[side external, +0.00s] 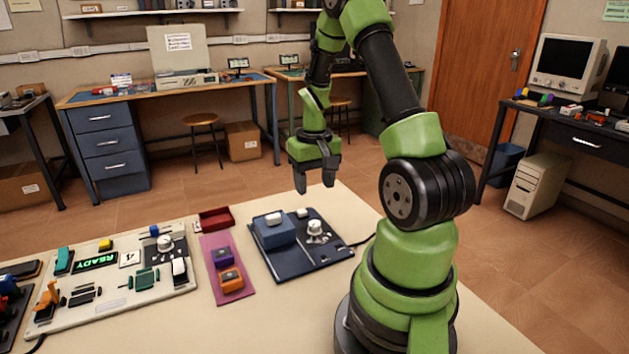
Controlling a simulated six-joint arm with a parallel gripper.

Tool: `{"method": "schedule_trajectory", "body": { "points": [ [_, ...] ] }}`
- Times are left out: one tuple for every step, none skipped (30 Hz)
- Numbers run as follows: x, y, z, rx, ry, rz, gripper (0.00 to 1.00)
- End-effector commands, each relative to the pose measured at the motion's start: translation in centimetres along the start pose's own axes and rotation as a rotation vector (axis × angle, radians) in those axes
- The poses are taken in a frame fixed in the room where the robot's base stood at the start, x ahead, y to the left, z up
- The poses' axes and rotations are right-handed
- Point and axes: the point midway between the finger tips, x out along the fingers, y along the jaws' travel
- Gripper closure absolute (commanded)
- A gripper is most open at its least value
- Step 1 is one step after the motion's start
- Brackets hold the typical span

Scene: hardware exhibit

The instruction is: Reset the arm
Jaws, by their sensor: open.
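My gripper (315,184) hangs above the far side of the pale work table (480,318), fingers pointing down. The fingers are apart with nothing between them. My green and black arm is folded upward, and its top is cut off by the frame. Below and left of the gripper lies a dark blue board (300,262) with a blue box (273,234) and a white knob (315,228) on it. The gripper is clear of the board. My base hides part of the table at the right.
A white panel (112,297) with a green READY display (96,262) lies at the left. A pink mat (240,291) holds a purple block (222,257) and an orange block (231,280). A red tray (216,218) sits behind it. Desks stand along the wall.

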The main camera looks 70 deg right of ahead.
Motion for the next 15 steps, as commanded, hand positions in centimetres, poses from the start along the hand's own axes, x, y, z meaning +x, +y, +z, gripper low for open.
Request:
{"method": "schedule_trajectory", "body": {
  "points": [
    [0.0, 0.0, 0.0, 0.0, 0.0, 0.0, 0.45],
    [0.0, 0.0, 0.0, 0.0, 0.0, 0.0, 0.45],
    [0.0, 0.0, 0.0, 0.0, 0.0, 0.0, 0.45],
    [0.0, 0.0, 0.0, 0.0, 0.0, 0.0, 0.45],
    [0.0, 0.0, 0.0, 0.0, 0.0, 0.0, 0.45],
    [0.0, 0.0, 0.0, 0.0, 0.0, 0.0, 0.45],
    [0.0, 0.0, 0.0, 0.0, 0.0, 0.0, 0.45],
    [0.0, 0.0, 0.0, 0.0, 0.0, 0.0, 0.45],
    [0.0, 0.0, 0.0, 0.0, 0.0, 0.0, 0.45],
    [0.0, 0.0, 0.0, 0.0, 0.0, 0.0, 0.45],
    [0.0, 0.0, 0.0, 0.0, 0.0, 0.0, 0.45],
    [-0.1, -0.1, 0.0, 0.0, 0.002, 0.0, 0.45],
    [-0.2, -0.2, 0.0, -0.002, 0.004, -0.001, 0.45],
    [-0.5, -0.4, 0.0, -0.006, 0.01, -0.001, 0.45],
    [-1.1, -0.8, 0.0, -0.012, 0.02, -0.003, 0.45]
  ]
}}
